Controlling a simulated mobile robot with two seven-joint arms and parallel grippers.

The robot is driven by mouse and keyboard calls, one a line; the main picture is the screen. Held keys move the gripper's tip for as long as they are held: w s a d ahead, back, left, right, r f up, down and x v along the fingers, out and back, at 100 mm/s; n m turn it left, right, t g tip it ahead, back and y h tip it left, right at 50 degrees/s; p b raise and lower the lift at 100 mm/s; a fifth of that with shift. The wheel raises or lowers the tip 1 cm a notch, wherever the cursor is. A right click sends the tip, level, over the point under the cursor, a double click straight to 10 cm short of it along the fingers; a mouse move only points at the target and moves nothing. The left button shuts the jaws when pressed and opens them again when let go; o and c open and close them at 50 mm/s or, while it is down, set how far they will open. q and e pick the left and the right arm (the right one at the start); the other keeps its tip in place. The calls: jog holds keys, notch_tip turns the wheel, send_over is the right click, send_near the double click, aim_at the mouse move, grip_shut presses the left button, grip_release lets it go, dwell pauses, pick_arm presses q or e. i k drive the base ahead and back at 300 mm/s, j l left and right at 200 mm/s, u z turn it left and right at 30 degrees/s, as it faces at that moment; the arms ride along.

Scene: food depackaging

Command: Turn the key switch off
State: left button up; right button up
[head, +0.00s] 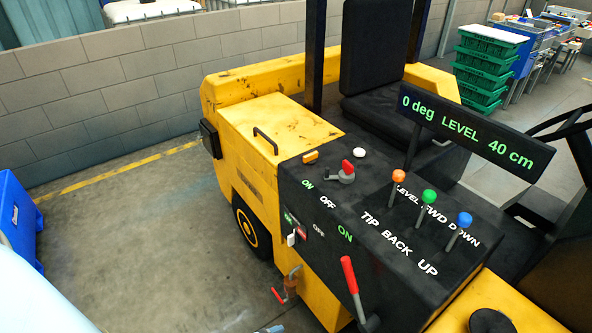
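A small red-topped grey switch (346,171), which looks like the key switch, stands on the black control panel (300,170) of a yellow forklift. White and green ON and OFF lettering is printed on the panel in front of it. I cannot tell from its angle which label it points to. A small white toggle (291,239) is on the panel's side face, beside a green and red label and more OFF and ON lettering. Neither gripper can be made out. A pale blue shape fills the bottom left corner, and a small pale piece shows at the bottom edge.
Levers with orange (398,176), green (429,196) and blue (464,219) knobs rise at the panel's right. A red-handled lever (350,275) stands at its front. A display (478,136) reads 0 deg LEVEL 40 cm.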

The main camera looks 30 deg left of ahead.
aim_at(343, 179)
jog(key=u, duration=0.75)
